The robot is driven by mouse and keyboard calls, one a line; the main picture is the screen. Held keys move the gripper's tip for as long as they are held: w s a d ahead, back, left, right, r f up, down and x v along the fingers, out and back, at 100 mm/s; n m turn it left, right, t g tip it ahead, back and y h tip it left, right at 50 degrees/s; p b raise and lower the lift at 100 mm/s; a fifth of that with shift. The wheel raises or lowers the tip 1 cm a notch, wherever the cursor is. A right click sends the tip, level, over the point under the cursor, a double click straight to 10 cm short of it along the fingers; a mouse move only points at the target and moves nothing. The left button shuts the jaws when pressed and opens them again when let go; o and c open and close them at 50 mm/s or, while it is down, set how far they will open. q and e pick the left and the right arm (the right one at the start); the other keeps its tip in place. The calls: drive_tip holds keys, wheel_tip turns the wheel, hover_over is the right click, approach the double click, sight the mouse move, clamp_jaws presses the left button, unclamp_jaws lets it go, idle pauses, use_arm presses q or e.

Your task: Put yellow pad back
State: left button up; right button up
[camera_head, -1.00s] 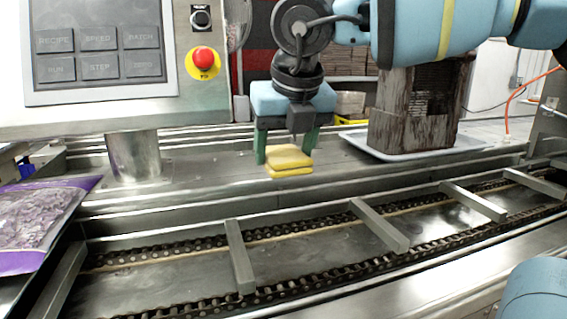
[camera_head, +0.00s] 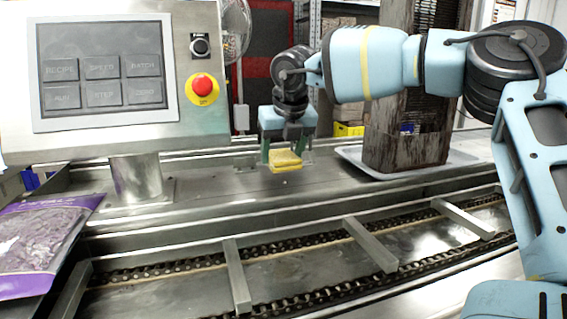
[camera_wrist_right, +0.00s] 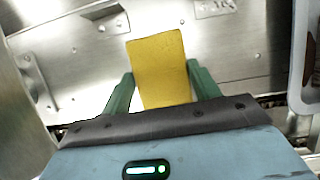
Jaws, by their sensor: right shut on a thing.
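The yellow pad (camera_head: 286,163) is held between the green fingers of my right gripper (camera_head: 287,154), above the steel deck behind the conveyor. In the right wrist view the yellow pad (camera_wrist_right: 160,68) lies between the two green fingertips of the right gripper (camera_wrist_right: 162,88) and sticks out beyond them. Bare metal shows behind it. Whether the pad touches the deck cannot be told. My left gripper is not in view.
A grey tray (camera_head: 462,157) with a dark brown block (camera_head: 400,151) stands right of the gripper. A control panel (camera_head: 105,78) with a red button (camera_head: 202,85) stands left. A purple bag (camera_head: 38,240) lies at the left. The chain conveyor (camera_head: 290,262) runs in front.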

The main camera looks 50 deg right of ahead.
sight(285, 156)
drive_tip(key=shift+w+d, duration=0.15)
drive_tip(key=shift+d, duration=0.05)
drive_tip(key=shift+w+f+b, duration=0.15)
drive_tip(key=shift+f+b, duration=0.5)
drive_tip(key=shift+f, duration=1.3)
drive_tip(key=o, duration=0.9)
drive_tip(key=shift+d, duration=0.1)
drive_tip(key=shift+o, duration=0.2)
drive_tip(key=shift+r, duration=0.1)
drive_tip(key=v, duration=1.2)
